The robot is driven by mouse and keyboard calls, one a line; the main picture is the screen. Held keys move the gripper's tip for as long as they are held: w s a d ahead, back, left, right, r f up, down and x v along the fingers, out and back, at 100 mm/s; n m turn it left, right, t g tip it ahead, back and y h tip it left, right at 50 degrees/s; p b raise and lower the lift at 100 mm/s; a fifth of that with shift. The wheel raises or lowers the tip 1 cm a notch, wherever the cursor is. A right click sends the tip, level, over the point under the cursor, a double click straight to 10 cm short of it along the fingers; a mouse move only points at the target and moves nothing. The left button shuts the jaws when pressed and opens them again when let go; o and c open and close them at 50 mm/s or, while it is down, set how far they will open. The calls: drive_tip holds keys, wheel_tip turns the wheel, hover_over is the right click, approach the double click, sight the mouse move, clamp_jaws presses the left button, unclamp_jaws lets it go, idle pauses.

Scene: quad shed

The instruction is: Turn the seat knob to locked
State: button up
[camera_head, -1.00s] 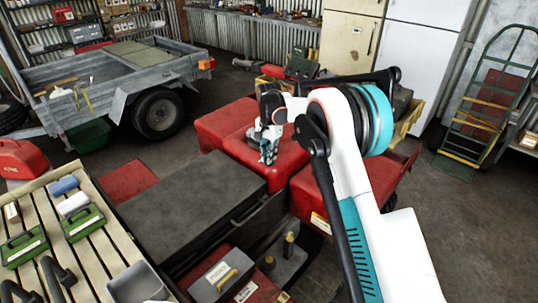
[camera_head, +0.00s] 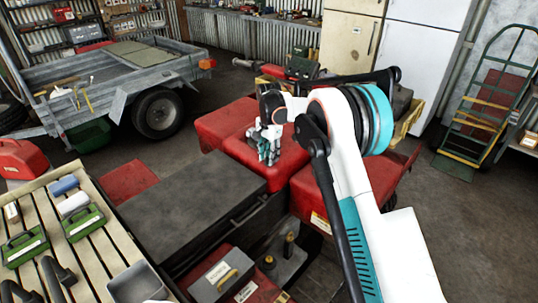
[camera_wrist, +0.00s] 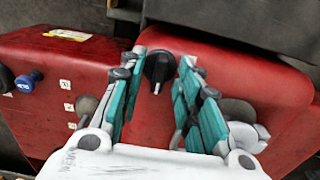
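A black knob (camera_wrist: 159,67) with a raised grip bar sits on the red bodywork (camera_wrist: 230,65) in the wrist view. A small white mark shows just below it. No lettering names it, and I cannot read a locked position. My gripper (camera_wrist: 163,62) is open, with one teal-sided finger on each side of the knob. I see gaps beside the knob; contact is not clear. In the head view my gripper (camera_head: 268,152) points down over the red bodywork (camera_head: 230,122), and the knob is hidden there.
A blue knob (camera_wrist: 28,82) stands at the left of the red bodywork, near several small white labels. A dark flat cover (camera_head: 185,195) lies left of my gripper. A slatted bench (camera_head: 95,245) with green cases is at lower left. A grey trailer (camera_head: 120,75) stands behind.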

wheel_tip(320, 180, up, 12)
idle(0.6)
drive_tip(key=shift+r, duration=0.1)
drive_tip(key=s+d+r+n+t+b, duration=0.1)
drive_tip(key=s+d+r+n, duration=0.15)
drive_tip(key=s+r, duration=0.35)
drive_tip(key=s+d+r+n+t, duration=0.1)
drive_tip(key=s+d+r, duration=0.25)
drive_tip(key=s, duration=0.45)
drive_tip(key=s+d+r+n+t+b, duration=0.1)
drive_tip(key=s+d+r+t, duration=0.1)
drive_tip(key=s+d+r, duration=0.35)
drive_tip(key=s+d+f+n+t, duration=0.1)
drive_tip(key=s+f, duration=0.2)
drive_tip(key=s, duration=0.5)
drive_tip(key=s+d+f+n+t, duration=0.1)
drive_tip(key=s+f, duration=0.3)
drive_tip(key=s, duration=0.5)
drive_tip(key=s+d+f+n+t+b, duration=0.1)
drive_tip(key=s+f, duration=0.3)
drive_tip(key=s, duration=0.4)
drive_tip(key=shift+s+d+n, duration=0.3)
drive_tip(key=shift+d+n, duration=0.5)
drive_tip(key=shift+n, duration=0.05)
